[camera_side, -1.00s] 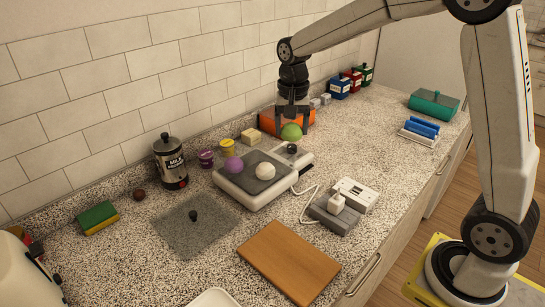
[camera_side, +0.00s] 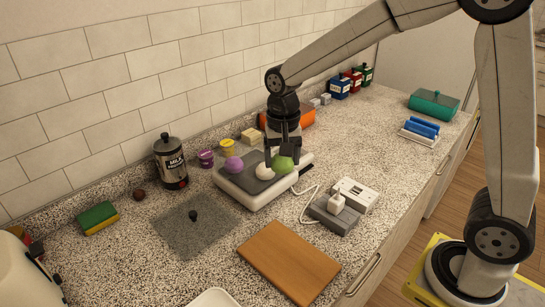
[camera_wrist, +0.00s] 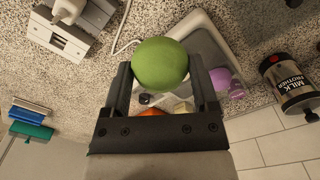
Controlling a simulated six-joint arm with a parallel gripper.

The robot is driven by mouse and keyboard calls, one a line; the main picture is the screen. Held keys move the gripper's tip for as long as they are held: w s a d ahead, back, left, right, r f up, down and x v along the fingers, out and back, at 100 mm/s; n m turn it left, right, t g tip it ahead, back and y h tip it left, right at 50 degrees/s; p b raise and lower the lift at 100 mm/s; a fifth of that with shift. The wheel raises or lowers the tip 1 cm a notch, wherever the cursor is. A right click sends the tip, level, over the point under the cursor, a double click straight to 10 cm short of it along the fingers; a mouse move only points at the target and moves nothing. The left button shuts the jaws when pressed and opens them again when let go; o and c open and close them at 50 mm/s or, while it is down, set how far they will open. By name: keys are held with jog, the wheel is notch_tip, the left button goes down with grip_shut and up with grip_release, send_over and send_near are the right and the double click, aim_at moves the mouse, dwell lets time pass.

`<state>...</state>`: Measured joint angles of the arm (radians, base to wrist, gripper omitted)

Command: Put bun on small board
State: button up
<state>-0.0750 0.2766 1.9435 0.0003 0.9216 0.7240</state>
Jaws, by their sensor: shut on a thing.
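My gripper (camera_side: 284,158) is shut on a green round bun-like thing (camera_side: 283,164), which also shows between the fingers in the wrist view (camera_wrist: 160,63). My gripper holds it at the right part of the white appliance with a dark plate (camera_side: 240,187); whether it touches cannot be told. A cream round bun (camera_side: 263,172) and a purple ball (camera_side: 233,165) sit on the dark plate. A brown wooden board (camera_side: 288,262) lies bare at the front of the counter.
A grey see-through square with a black knob (camera_side: 190,235) lies left of the wooden board. A grey block with a white top (camera_side: 333,213) stands right of it, with a cable nearby. A milk frother (camera_side: 170,163) and an orange box (camera_side: 302,117) stand near the wall.

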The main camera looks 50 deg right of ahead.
jog(key=s+a+f+n, duration=0.3)
jog(key=s+a+f, duration=0.2)
jog(key=s+a, duration=0.4)
send_over(288, 257)
jog(key=shift+f, duration=2.45)
jog(key=shift+f, duration=0.1)
jog(key=shift+f, duration=1.65)
jog(key=shift+f, duration=0.15)
jog(key=o, duration=1.1)
